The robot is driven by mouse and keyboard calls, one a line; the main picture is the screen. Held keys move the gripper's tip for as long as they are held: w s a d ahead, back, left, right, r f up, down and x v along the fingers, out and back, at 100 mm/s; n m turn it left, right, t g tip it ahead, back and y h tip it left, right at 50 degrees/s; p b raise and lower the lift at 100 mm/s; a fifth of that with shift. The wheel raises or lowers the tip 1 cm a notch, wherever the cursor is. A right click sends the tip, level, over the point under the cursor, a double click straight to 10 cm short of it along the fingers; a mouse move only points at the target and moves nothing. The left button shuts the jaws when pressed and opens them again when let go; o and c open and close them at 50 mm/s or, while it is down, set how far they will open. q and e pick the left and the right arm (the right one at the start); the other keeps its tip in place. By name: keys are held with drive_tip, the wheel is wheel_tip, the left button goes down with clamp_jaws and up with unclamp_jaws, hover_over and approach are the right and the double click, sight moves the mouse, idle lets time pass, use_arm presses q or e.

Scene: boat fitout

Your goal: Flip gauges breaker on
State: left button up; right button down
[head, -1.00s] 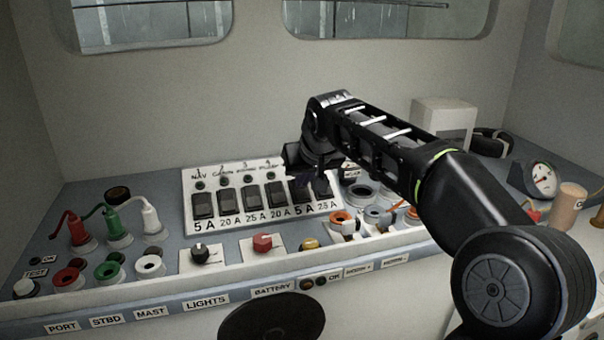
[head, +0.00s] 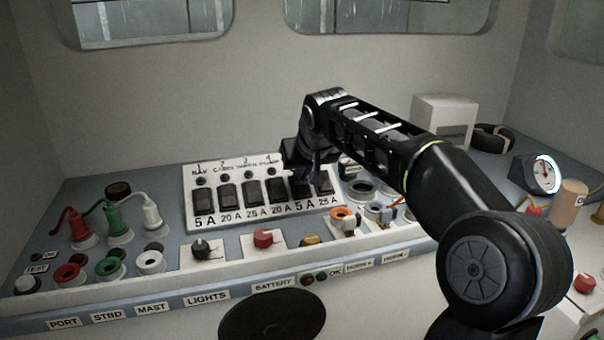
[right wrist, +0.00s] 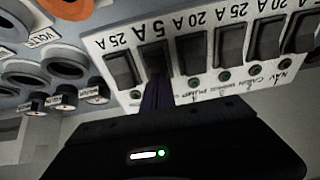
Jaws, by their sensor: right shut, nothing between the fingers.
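The white breaker panel (head: 190,222) carries a row of black rocker switches with amp labels. My right gripper (head: 301,174) is shut and empty, its tips at the upper end of the second switch from the right, the 5 A one (head: 301,190). In the right wrist view the dark fingers (right wrist: 155,92) point at that 5 A rocker (right wrist: 156,58), touching it or very close. The label above this switch is hidden by my gripper. The round gauge (head: 545,174) at the right has a bright white ring. My left gripper is not in view.
Knobs (head: 263,238) sit in front of the panel. A white box (head: 443,122) stands behind my right arm.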

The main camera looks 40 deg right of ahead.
drive_tip(key=shift+s+a+f+b, duration=0.2)
drive_tip(key=shift+s+f+b, duration=0.25)
drive_tip(key=shift+f+b, duration=0.1)
drive_tip(key=shift+s, duration=0.25)
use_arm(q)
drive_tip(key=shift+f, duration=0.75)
use_arm(e)
drive_tip(key=shift+r, duration=0.1)
